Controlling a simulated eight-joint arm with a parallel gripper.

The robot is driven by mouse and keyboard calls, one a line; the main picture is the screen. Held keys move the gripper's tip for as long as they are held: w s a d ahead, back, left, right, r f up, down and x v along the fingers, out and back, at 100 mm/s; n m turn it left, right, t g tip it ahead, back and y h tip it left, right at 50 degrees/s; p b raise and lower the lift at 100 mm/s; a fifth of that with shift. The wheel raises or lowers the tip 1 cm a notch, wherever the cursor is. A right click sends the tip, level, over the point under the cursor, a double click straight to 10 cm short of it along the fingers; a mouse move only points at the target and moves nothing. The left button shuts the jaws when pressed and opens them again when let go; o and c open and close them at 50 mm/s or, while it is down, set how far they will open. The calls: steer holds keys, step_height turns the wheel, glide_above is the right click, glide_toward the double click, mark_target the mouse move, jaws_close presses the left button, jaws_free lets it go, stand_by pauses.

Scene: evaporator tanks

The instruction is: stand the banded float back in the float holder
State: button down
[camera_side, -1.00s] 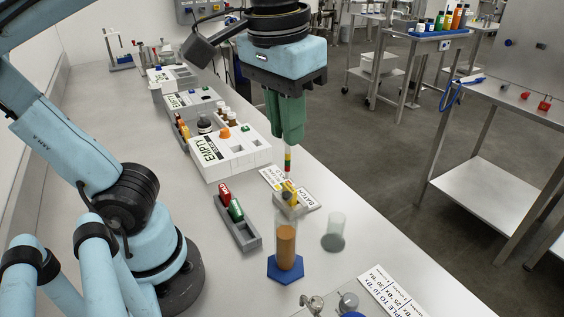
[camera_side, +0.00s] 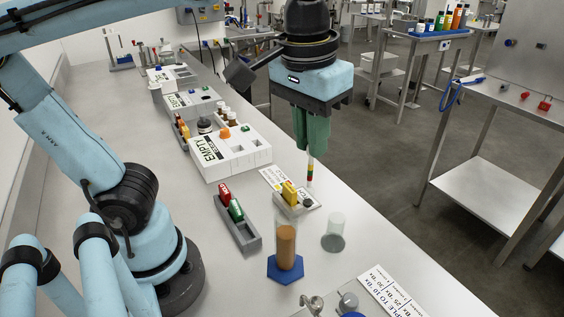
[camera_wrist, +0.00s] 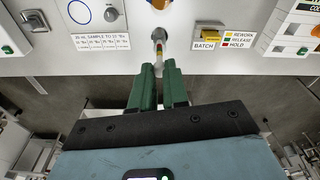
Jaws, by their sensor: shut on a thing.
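The banded float (camera_side: 310,171) is a thin upright stem with red, yellow and green bands and a dark lower end. My gripper (camera_side: 313,148) is shut on its top, and the float hangs below the green fingers. In the wrist view the float (camera_wrist: 158,45) shows just beyond my fingertips (camera_wrist: 158,68). A clear open cup with a grey bottom (camera_side: 335,236), which looks like the float holder, stands on the bench nearer the side camera than the float. The float is outside and apart from it. Whether the float's lower end touches the bench is unclear.
A tall cylinder of brown liquid (camera_side: 286,247) on a blue base (camera_side: 285,269) stands left of the cup. A grey rack with red and green markers (camera_side: 237,225) and a yellow marker block (camera_side: 289,194) are close by. The bench edge lies right.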

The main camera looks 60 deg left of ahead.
steer(key=w+f, duration=0.3)
steer(key=w, duration=0.4)
steer(key=shift+w+a, duration=0.25)
steer(key=shift+w, duration=0.1)
step_height(320, 180, down, 10)
steer(key=shift+f, duration=0.25)
stand_by(0.9)
steer(key=c, duration=1.1)
jaws_free()
steer(key=shift+o, duration=0.2)
